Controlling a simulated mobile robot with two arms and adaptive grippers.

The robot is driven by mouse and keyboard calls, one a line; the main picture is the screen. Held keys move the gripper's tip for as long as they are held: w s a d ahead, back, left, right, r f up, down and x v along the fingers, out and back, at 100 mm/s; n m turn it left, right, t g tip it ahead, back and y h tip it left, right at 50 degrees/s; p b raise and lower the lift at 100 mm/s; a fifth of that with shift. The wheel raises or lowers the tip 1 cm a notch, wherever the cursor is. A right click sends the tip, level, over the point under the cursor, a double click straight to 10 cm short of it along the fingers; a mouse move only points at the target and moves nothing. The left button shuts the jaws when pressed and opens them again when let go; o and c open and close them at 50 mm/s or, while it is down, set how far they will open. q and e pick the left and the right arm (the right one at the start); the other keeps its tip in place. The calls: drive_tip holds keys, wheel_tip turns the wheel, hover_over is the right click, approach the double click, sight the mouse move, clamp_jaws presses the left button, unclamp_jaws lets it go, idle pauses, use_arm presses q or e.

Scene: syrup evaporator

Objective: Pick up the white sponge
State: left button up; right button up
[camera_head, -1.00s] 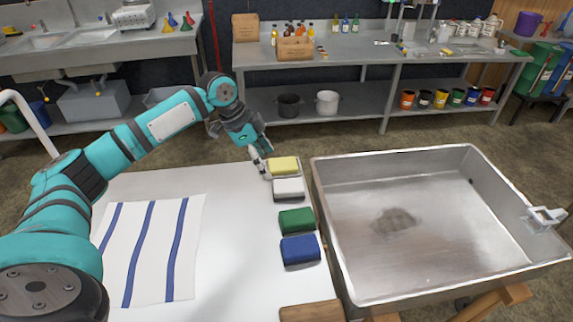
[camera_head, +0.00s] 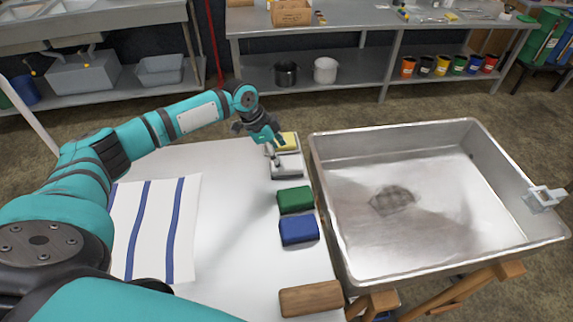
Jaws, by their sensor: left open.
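The white sponge (camera_head: 289,167) lies on the white table (camera_head: 232,256) near its right edge, between the yellow sponge (camera_head: 288,139) and the green sponge (camera_head: 295,200). My left gripper (camera_head: 275,155) is open and points down at the left end of the white sponge. Its fingers cover part of the white and yellow sponges. I cannot tell whether a finger touches the white sponge. My right gripper is not in view.
A blue sponge (camera_head: 298,230) and a wooden block (camera_head: 310,298) lie nearer on the same edge. A large metal pan (camera_head: 440,220) stands right beside the table. A striped cloth (camera_head: 155,230) lies at left. The table's middle is clear.

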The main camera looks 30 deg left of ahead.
sight(285, 163)
use_arm(q)
drive_tip(key=x, duration=0.1)
drive_tip(key=p+x, duration=0.1)
drive_tip(key=x, duration=0.2)
drive_tip(key=shift+w+d+f, duration=0.2)
drive_tip(key=shift+w+f, duration=0.05)
drive_tip(key=shift+w, duration=0.1)
drive_tip(key=shift+w+d+f, duration=0.1)
drive_tip(key=shift+f, duration=0.4)
drive_tip(key=shift+f, duration=0.1)
drive_tip(key=c, duration=0.9)
